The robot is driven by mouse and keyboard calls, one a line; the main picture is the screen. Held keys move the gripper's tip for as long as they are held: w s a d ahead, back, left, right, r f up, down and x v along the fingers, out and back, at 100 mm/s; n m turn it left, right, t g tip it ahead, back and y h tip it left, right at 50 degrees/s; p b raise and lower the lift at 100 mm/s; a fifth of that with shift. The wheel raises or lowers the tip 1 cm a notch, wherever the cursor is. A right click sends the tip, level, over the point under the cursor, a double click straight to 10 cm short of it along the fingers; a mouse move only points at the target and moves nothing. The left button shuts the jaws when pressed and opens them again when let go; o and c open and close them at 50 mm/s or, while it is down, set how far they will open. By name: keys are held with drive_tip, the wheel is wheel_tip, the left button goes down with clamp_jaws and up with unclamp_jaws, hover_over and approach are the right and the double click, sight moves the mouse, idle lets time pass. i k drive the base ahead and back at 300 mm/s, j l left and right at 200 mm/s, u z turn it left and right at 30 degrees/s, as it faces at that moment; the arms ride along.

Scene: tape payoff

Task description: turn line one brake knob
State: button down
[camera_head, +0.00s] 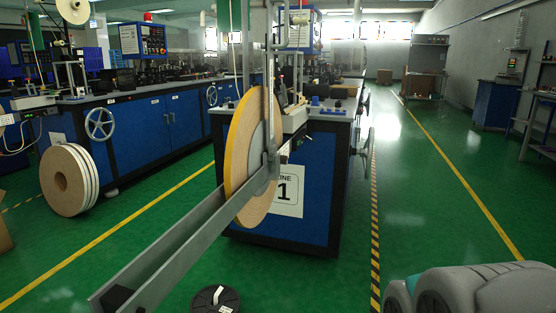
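The line one machine (315,165) is a blue cabinet with black edges in the middle of the head view. A white sign (287,197) on its front reads "1", partly covered. A large tan reel with a yellow rim (240,150) stands upright at its front. A long grey payoff arm (190,240) crosses the reel's hub and slopes down toward the lower left, with a dark block (118,297) at its near end. I cannot make out the brake knob for certain. My gripper is not in view; a grey and white part of my own body shows at the lower right.
A black spool (215,299) lies on the floor below the payoff arm. A tan and white roll (69,180) stands beside the left machine (150,130). Green floor is open to the right of line one, past a yellow-black striped line (375,230).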

sight(284, 159)
drive_tip(key=i+l+u, duration=0.15)
drive_tip(key=l+u, duration=0.3)
drive_tip(key=l, duration=0.6)
drive_tip(key=l+u, duration=0.45)
drive_tip(key=l, duration=0.6)
